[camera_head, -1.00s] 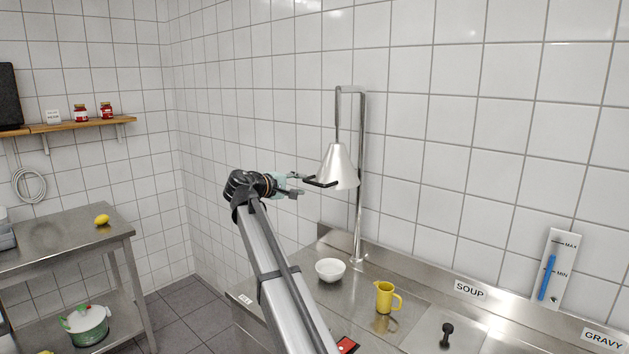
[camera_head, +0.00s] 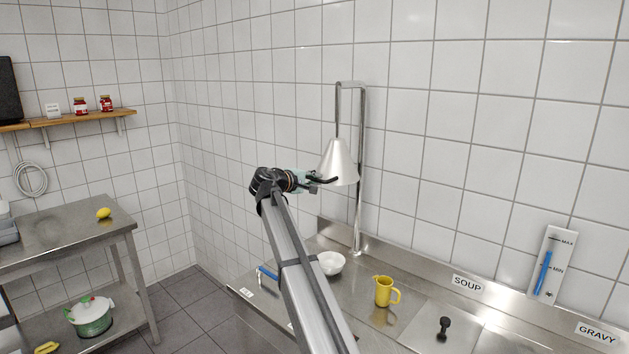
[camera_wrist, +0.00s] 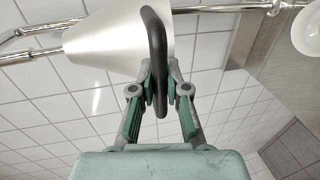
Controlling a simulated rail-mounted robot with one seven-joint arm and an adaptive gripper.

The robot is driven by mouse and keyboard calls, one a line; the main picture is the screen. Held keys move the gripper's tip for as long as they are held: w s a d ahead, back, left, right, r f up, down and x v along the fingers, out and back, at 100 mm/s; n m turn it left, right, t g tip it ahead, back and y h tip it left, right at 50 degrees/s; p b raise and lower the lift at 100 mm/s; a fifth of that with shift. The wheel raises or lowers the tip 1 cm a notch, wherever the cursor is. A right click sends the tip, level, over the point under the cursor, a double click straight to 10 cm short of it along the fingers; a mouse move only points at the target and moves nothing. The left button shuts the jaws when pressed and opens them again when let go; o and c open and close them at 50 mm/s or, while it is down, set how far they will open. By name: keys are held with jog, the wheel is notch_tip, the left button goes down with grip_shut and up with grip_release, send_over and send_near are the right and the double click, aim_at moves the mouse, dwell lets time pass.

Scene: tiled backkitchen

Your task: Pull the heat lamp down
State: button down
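The heat lamp has a silver cone shade (camera_head: 339,164) hanging from a bent metal pole (camera_head: 359,200). A dark curved handle (camera_head: 325,180) is at the shade's lower left. My gripper (camera_head: 312,182) is at this handle, left of the shade. In the wrist view, the fingers of my gripper (camera_wrist: 159,75) come together on both sides of the black handle (camera_wrist: 157,40), and their tips appear to press on it. The pale shade (camera_wrist: 110,40) is behind the handle there.
The steel counter below holds a white bowl (camera_head: 331,263), a yellow jug (camera_head: 384,291) and a black knob (camera_head: 444,324). A tiled wall is close behind the lamp. A side table (camera_head: 60,240) with a lemon (camera_head: 103,213) stands at left.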

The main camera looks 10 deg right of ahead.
jog(key=shift+f, duration=0.1)
notch_tip(320, 180, down, 10)
jog(key=b, duration=0.6)
jog(key=shift+f+b, duration=0.2)
jog(key=shift+b, duration=0.1)
jog(key=shift+s, duration=0.1)
jog(key=c, duration=1.2)
grip_release()
jog(key=shift+a, duration=0.1)
jog(key=v, duration=1.1)
jog(key=shift+s+a+r, duration=0.2)
jog(key=shift+s+a, duration=0.05)
jog(key=shift+s, duration=0.05)
